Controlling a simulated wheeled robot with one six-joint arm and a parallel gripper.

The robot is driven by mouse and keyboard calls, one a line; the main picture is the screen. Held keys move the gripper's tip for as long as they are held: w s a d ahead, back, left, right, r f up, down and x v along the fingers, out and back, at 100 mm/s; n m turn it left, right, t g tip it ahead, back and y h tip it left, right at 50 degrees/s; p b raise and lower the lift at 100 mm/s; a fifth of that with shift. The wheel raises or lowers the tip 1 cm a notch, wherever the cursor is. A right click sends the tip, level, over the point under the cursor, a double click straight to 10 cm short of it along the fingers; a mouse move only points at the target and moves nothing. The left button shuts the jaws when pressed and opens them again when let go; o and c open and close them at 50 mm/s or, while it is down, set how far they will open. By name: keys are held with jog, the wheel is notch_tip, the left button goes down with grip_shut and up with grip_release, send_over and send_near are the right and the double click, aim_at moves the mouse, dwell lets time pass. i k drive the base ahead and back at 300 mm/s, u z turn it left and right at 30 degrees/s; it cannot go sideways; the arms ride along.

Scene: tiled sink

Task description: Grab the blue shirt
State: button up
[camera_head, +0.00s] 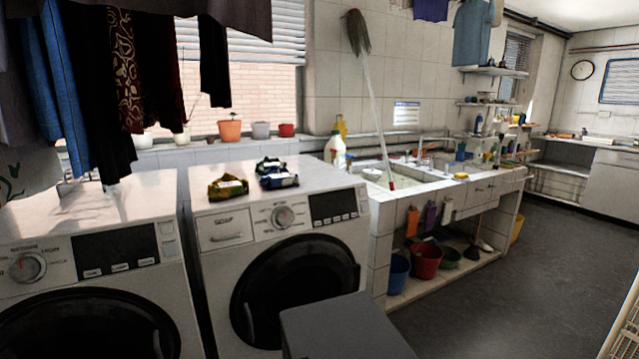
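A grey-blue shirt (472,34) hangs at the top right of centre, above the far end of the sink counter, with its upper edge near the top of the picture. A purple-blue cloth (431,9) hangs just left of it, cut off by the top edge. Long blue garments (62,75) hang at the far left, near the camera, among dark clothes. I cannot tell whether one of these is a shirt. My gripper is not in view.
Two washing machines (275,240) fill the left and centre, with several small packets (278,180) on one. A tiled sink (405,186) stands beyond, with a mop (370,95) leaning in it. Buckets (427,260) sit below. The dark floor (540,280) at right is clear.

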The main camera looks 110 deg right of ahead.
aim_at(276, 177)
jog(key=z, duration=3.55)
jog(key=k, duration=0.25)
jog(key=z, duration=0.75)
jog(key=i, duration=1.1)
jog(key=u, duration=0.3)
